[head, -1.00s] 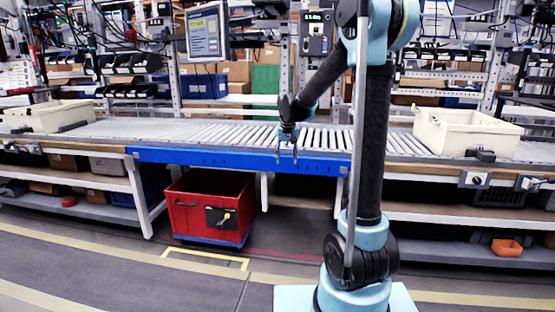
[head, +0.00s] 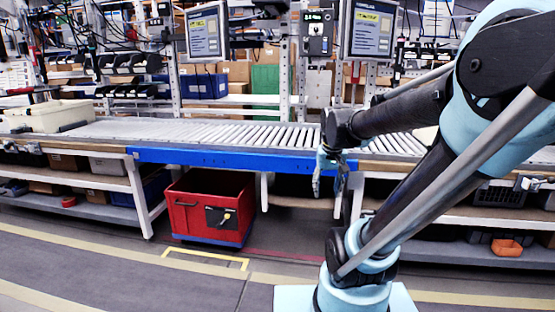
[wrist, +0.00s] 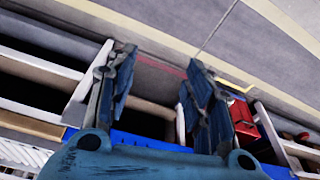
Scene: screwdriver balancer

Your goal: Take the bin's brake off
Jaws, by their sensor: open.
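The red bin (head: 185,212) stands on the floor under the conveyor, left of centre in the head view. The bin also shows small at the right of the wrist view (wrist: 240,112), partly behind a finger. My gripper (head: 330,190) hangs in front of the conveyor's edge, right of the bin and well apart from it. In the wrist view my gripper (wrist: 160,58) is open, with nothing between its fingers.
The conveyor's blue front rail (head: 230,159) runs above the bin. A white shelf leg (head: 139,199) stands close to the bin's left. A yellow floor marking (head: 206,257) lies in front of the bin. The grey floor there is clear.

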